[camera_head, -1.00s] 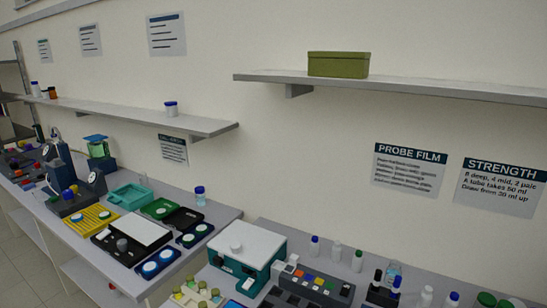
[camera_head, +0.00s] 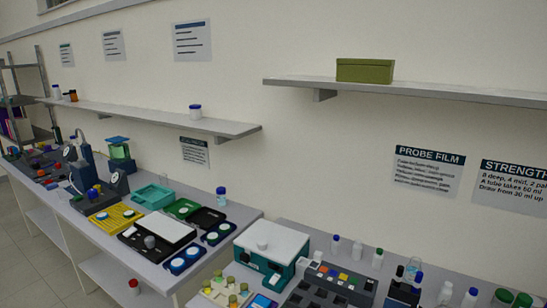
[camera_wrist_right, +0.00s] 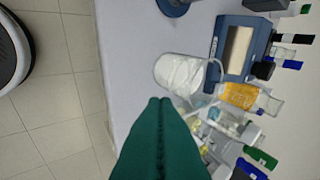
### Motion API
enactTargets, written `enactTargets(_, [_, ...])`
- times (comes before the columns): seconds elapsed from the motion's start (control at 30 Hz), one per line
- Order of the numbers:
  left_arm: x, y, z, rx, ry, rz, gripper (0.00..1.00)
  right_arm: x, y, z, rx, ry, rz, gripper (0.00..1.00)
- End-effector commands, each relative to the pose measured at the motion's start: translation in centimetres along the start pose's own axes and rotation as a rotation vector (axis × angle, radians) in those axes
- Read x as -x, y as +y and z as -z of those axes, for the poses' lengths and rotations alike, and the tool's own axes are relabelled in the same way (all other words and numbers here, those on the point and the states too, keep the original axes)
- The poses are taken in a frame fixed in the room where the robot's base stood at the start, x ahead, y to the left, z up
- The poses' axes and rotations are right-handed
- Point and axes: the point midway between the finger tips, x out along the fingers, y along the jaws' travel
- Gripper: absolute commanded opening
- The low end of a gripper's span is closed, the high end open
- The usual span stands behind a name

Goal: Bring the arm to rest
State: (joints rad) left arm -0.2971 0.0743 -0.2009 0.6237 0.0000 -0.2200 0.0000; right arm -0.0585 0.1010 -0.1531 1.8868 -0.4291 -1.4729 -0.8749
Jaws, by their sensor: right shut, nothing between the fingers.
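My right gripper (camera_wrist_right: 160,103) shows in the right wrist view. Its green fingers are pressed together with nothing between them. The fingertips appear over the edge of a grey bench (camera_wrist_right: 128,55), near a clear beaker-like vessel (camera_wrist_right: 180,74); I cannot tell whether they are above it or beside it. Neither gripper shows in the head view, and my left gripper is not seen.
The head view shows crowded benches (camera_head: 232,222) below wall shelves (camera_head: 420,92).

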Motion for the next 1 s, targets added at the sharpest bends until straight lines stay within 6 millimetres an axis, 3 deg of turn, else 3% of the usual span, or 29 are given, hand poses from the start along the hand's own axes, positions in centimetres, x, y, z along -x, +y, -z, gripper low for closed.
enactTargets(0.2, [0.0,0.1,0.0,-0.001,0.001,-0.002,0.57,3.1,5.2,1.4,-0.272,-0.089,-0.115,0.0])
enactTargets(0.4, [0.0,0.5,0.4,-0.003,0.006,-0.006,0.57,6.7,9.2,2.6,-0.52,-0.146,-0.236,0.0])
enactTargets(0.83, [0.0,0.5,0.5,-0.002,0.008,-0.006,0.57,14.1,14.4,4.8,-0.906,-0.182,-0.472,0.0])
enactTargets(1.0, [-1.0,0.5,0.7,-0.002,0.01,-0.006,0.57,10.4,16.0,3.5,-0.903,-0.17,-0.478,0.0])
